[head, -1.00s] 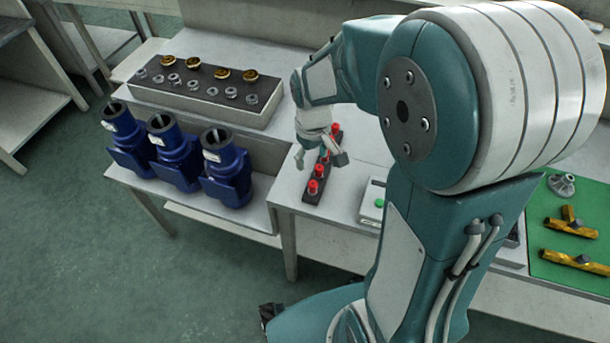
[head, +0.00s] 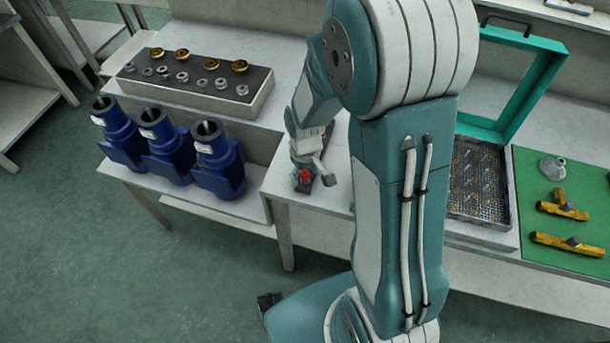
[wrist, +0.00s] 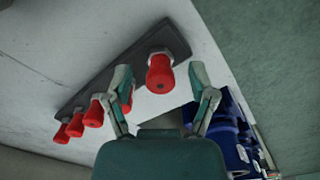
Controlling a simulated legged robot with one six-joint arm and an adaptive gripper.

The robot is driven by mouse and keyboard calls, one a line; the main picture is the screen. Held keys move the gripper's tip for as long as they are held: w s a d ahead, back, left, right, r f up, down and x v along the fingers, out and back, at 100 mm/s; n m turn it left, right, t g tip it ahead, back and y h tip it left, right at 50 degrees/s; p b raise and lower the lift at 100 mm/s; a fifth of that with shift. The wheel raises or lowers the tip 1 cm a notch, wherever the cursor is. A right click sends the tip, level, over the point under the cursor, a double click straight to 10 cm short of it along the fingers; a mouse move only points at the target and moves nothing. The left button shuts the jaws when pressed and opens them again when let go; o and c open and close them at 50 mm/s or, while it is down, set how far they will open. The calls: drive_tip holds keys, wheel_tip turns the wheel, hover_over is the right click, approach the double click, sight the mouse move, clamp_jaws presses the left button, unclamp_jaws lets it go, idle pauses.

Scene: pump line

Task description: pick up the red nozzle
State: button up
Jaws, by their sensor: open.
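Several red nozzles stand in a row on a dark strip (wrist: 125,60) in the wrist view. The nearest red nozzle (wrist: 160,74) at the strip's end lies between the open fingers of my gripper (wrist: 163,88), with a gap on each side. Another red nozzle (wrist: 94,114) sits left of the left finger, partly hidden by it. In the head view one red nozzle (head: 305,176) shows beside my gripper (head: 314,172) at the front end of the strip. The other nozzles are hidden there behind my arm.
Blue pump bodies (head: 218,160) stand on the lower bench to the left. A grey block (head: 192,92) behind holds brass and steel rings. To the right are an open teal-lidded case (head: 481,180) and a green mat (head: 540,215) with brass fittings.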

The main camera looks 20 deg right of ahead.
clamp_jaws()
